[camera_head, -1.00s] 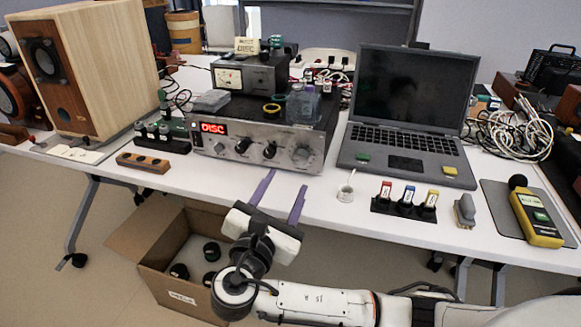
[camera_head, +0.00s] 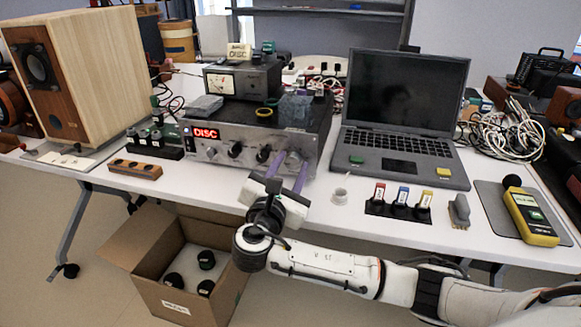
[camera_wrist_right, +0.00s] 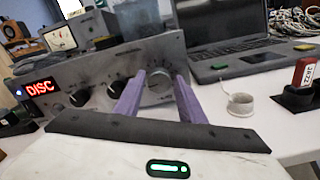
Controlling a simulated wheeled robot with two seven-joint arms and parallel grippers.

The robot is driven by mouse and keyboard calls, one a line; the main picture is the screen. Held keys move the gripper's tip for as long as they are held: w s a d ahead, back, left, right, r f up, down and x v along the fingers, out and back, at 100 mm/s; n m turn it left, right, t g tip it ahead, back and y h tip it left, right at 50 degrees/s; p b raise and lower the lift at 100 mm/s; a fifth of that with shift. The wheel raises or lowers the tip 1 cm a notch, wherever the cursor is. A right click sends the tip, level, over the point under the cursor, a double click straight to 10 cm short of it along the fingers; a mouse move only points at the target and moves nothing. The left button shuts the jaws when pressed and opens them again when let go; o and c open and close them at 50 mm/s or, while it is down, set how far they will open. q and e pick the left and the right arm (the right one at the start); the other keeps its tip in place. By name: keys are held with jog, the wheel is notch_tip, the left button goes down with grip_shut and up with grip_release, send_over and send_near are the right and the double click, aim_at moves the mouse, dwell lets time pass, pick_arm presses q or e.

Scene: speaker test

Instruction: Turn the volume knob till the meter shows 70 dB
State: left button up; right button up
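The amplifier (camera_head: 222,153) stands on the table with a red display reading "DISC". Its large silver knob (camera_head: 293,160), at the right end of the front panel, also shows in the right wrist view (camera_wrist_right: 158,84). My right gripper (camera_head: 288,171) has two purple fingers pointing at this knob. In the right wrist view the fingers (camera_wrist_right: 160,92) are spread, with the knob visible between their tips; I cannot tell whether they touch it. A yellow sound meter (camera_head: 531,218) lies on a grey mat at the right; its reading is too small to read. My left gripper is out of view.
Two black knobs (camera_head: 249,152) sit left of the silver one. A laptop (camera_head: 400,160), a small white cup (camera_head: 340,195) and labelled blocks (camera_head: 400,202) are to the right. A wooden speaker (camera_head: 95,80) stands left. A cardboard box (camera_head: 157,250) is below the table edge.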

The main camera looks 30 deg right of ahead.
jog(key=c, duration=0.7)
jog(key=shift+o, duration=0.2)
jog(key=shift+m, duration=0.3)
jog(key=shift+m+p, duration=0.4)
jog(key=shift+m, duration=0.6)
jog(key=m, duration=0.2)
jog(key=shift+f+m, duration=0.1)
jog(key=shift+m, duration=0.2)
jog(key=m, duration=0.4)
jog(key=shift+f+b, duration=0.1)
jog(key=shift+b, duration=0.25)
jog(key=shift+m, duration=0.7)
jog(key=shift+m+b, duration=0.3)
